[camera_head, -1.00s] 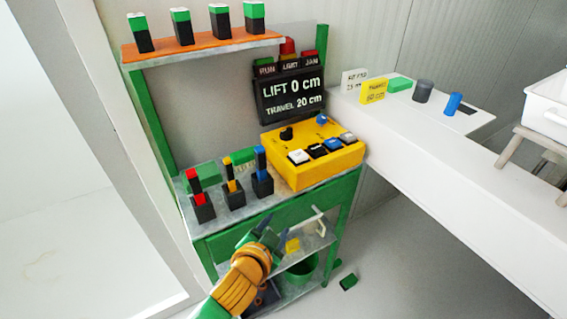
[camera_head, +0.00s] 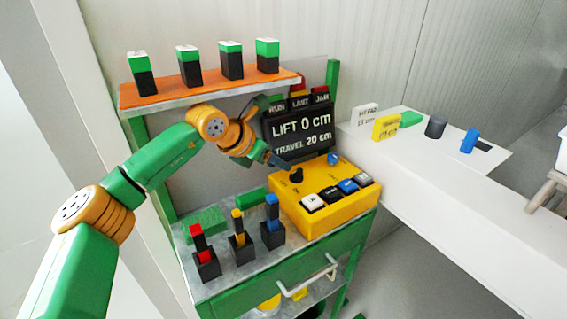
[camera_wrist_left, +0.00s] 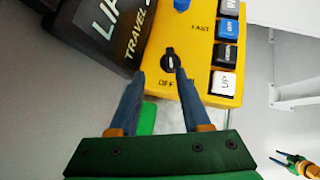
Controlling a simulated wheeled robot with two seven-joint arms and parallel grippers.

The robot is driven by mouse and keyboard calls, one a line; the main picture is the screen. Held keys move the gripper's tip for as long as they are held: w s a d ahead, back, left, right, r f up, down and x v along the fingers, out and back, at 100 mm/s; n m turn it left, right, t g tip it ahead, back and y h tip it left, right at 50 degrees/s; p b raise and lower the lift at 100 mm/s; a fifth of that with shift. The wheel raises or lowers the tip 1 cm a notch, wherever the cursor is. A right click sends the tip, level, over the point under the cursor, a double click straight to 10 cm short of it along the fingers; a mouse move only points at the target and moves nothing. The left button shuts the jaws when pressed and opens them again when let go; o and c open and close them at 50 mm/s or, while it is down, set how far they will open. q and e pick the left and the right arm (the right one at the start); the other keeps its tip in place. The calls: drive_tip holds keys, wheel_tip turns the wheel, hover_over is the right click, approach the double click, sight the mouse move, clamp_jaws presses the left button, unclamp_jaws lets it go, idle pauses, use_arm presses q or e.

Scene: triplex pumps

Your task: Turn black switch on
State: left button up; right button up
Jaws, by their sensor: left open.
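The black switch is a round knob (camera_head: 296,176) on the yellow control box (camera_head: 345,206), near its left back side. My left gripper (camera_head: 280,162) is open and empty, reaching in from the left close to the knob. In the left wrist view its two blue fingers (camera_wrist_left: 160,78) are spread, with the knob between and just beyond their tips. I cannot tell whether they touch it. A small gripper (camera_wrist_left: 285,166), probably my right one, shows at the lower right.
A dark display (camera_head: 298,128) reading "LIFT 0 cm" stands behind the box. White, black and blue buttons (camera_head: 338,194) line the box front, with a blue knob (camera_head: 333,159) behind. Several lever switches (camera_head: 240,240) stand left. An orange shelf (camera_head: 205,92) hangs above my arm.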

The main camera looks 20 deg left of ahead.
sight(297, 171)
use_arm(q)
drive_tip(key=d+p, duration=0.1)
drive_tip(key=w+d+f, duration=0.1)
drive_tip(key=d, duration=0.1)
drive_tip(key=shift+w+f+p, duration=0.2)
drive_tip(key=shift+p, duration=0.2)
drive_tip(key=x, duration=0.3)
drive_tip(key=shift+w+a+f, duration=0.25)
drive_tip(key=shift+w+f, duration=0.05)
drive_tip(key=shift+f, duration=0.1)
drive_tip(key=shift+s+d+r, duration=0.1)
drive_tip(key=shift+s+d, duration=0.05)
drive_tip(key=shift+s, duration=0.05)
drive_tip(key=shift+c, duration=0.4)
clamp_jaws()
use_arm(e)
drive_tip(key=shift+s+d+r, duration=0.15)
drive_tip(key=shift+d+r, duration=0.15)
drive_tip(key=shift+r, duration=0.2)
drive_tip(key=shift+s+d+r, duration=0.15)
drive_tip(key=shift+d+r, duration=0.1)
drive_tip(key=shift+r, duration=0.25)
